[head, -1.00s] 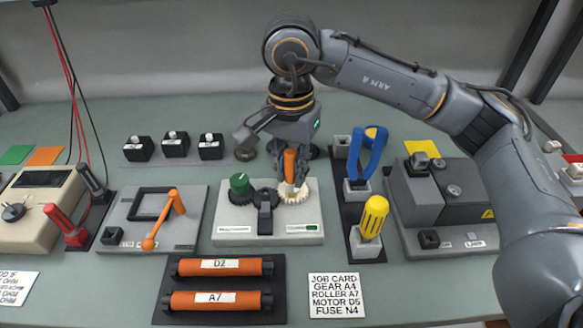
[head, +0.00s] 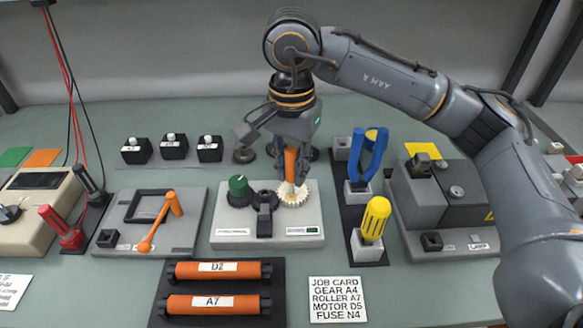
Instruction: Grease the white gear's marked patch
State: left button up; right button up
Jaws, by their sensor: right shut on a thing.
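The white gear (head: 301,198) lies flat at the right of a light grey fixture (head: 268,238), next to a black gear and a green knob (head: 239,186). My right gripper (head: 292,172) points down above the white gear. The marked patch is not clear to see, as the tool and fingers cover part of the gear. My left gripper is not in view.
Blue-handled pliers (head: 369,155) and a yellow-handled screwdriver (head: 375,217) stand in a rack right of the fixture. A grey machine (head: 446,195) is further right. Orange rollers (head: 219,270) lie in front, beside a job card (head: 337,299). An orange-levered plate (head: 150,222) is left.

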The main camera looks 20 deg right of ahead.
aim_at(292, 149)
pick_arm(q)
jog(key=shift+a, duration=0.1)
pick_arm(e)
jog(key=shift+r+p, duration=0.45)
jog(key=shift+r, duration=0.15)
notch_tip(292, 149, up, 5)
jog(key=p, duration=0.3)
jog(key=shift+r, duration=0.45)
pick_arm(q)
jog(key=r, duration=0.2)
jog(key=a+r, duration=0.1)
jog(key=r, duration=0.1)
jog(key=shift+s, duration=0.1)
